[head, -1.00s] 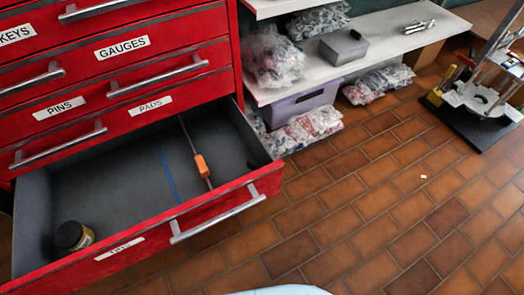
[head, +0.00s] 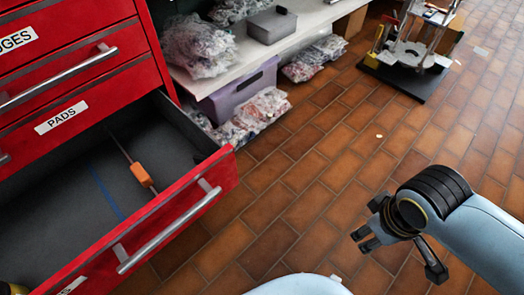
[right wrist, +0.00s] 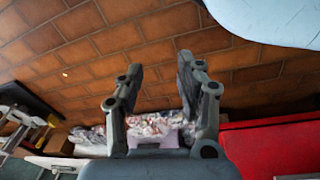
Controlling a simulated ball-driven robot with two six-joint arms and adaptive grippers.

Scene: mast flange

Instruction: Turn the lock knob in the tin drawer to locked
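The open red drawer (head: 185,215) has a grey inside and a metal bar handle (head: 170,230). Its front label is cut off at the lower left of the head view. A dark round thing with a yellowish part (head: 12,288) shows at the lower left edge, mostly cut off. I cannot make out a lock knob. My right gripper (head: 402,254) is open and empty over the floor, right of the drawer; its spread fingers show in the right wrist view (right wrist: 160,85). My left gripper is out of view.
Closed red drawers, one labelled PADS (head: 61,118), rise above the open one. A pale shelf (head: 290,45) with bagged items and a grey box (head: 272,25) stands behind, a purple bin (head: 240,90) below. A stand on a black base (head: 395,75) is back right. The tiled floor between is clear.

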